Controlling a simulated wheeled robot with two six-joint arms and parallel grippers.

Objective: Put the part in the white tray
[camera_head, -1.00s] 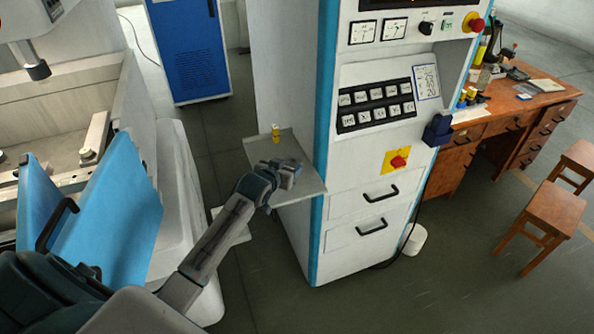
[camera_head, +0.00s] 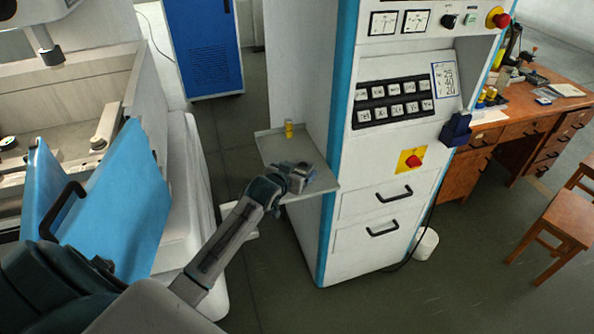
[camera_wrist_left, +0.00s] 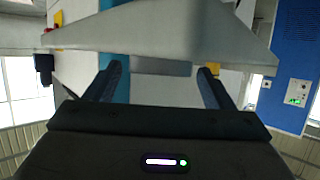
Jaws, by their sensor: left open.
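A small yellow cylinder (camera_head: 289,130), which looks like the part, stands upright at the back of a light grey shelf-like tray (camera_head: 275,150) on the cabinet's left side. My left gripper (camera_head: 305,178) is over or beside the tray's front part, nearer to me than the cylinder, open and empty. Its exact height is hard to tell. In the left wrist view, which looks upside down, the open fingers (camera_wrist_left: 160,85) point toward the tray (camera_wrist_left: 165,38). The yellow cylinder (camera_wrist_left: 212,69) shows partly beside the right-hand finger, farther off. No separate white tray shows clearly.
A white cabinet (camera_head: 380,150) with buttons and drawers stands just right of the tray. A machine with an opened blue door (camera_head: 115,200) is at left. A wooden desk (camera_head: 500,130) and stools (camera_head: 555,225) stand at right. Grey floor is free in front of the cabinet.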

